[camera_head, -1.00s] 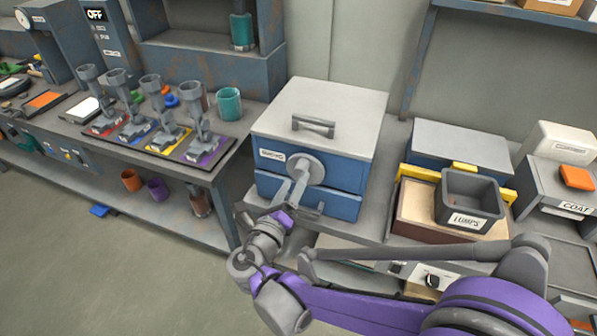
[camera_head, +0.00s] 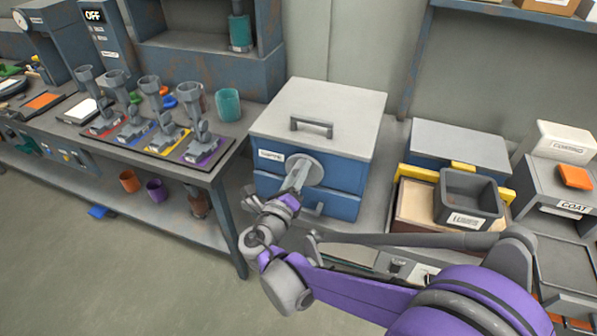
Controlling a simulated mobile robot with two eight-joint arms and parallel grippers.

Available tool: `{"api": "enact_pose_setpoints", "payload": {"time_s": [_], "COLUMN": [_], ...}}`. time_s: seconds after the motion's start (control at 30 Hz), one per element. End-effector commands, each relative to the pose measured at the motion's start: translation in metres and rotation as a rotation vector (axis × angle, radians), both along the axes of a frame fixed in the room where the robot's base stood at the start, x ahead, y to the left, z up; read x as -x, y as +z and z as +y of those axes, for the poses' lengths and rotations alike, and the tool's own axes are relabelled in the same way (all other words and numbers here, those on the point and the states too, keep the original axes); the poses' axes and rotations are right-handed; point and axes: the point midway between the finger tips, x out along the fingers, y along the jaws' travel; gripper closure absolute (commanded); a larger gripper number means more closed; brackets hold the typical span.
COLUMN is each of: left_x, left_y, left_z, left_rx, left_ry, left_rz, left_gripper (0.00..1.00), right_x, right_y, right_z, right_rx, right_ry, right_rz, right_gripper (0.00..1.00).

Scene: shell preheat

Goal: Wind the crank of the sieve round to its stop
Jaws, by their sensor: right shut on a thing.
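The sieve (camera_head: 325,107) is a blue box with a pale lid and a grey lid handle, in the middle of the head view. Its crank (camera_head: 305,171) has a round grey hub on the front face, with an arm reaching out toward me. My right gripper (camera_head: 290,195) is in front of the sieve at the crank. It is shut on the crank, though its fingertips and the crank's grip are largely hidden by my purple and grey wrist. My left gripper is not in view.
Several grey clamp-like stands (camera_head: 155,105) stand on coloured pads on the bench to the left, with a teal cup (camera_head: 228,104) beside them. A grey bin (camera_head: 468,198) sits in a yellow-edged tray at the right. Open floor lies at lower left.

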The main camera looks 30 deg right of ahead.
Motion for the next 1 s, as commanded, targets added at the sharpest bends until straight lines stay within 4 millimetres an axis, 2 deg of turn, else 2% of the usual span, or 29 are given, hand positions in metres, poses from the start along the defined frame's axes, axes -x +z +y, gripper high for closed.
{"api": "enact_pose_setpoints", "payload": {"time_s": [0.53,1.0], "left_x": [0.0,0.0], "left_y": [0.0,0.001], "left_z": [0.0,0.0], "left_rx": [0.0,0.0], "left_ry": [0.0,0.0], "left_rz": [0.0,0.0], "left_gripper": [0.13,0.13], "right_x": [0.002,0.012], "right_y": [0.0,-0.004], "right_z": [-0.002,-0.01], "right_rx": [-0.051,-0.306], "right_ry": [0.0,-0.001], "right_rz": [-0.059,-0.357], "right_gripper": [1.0,1.0]}}
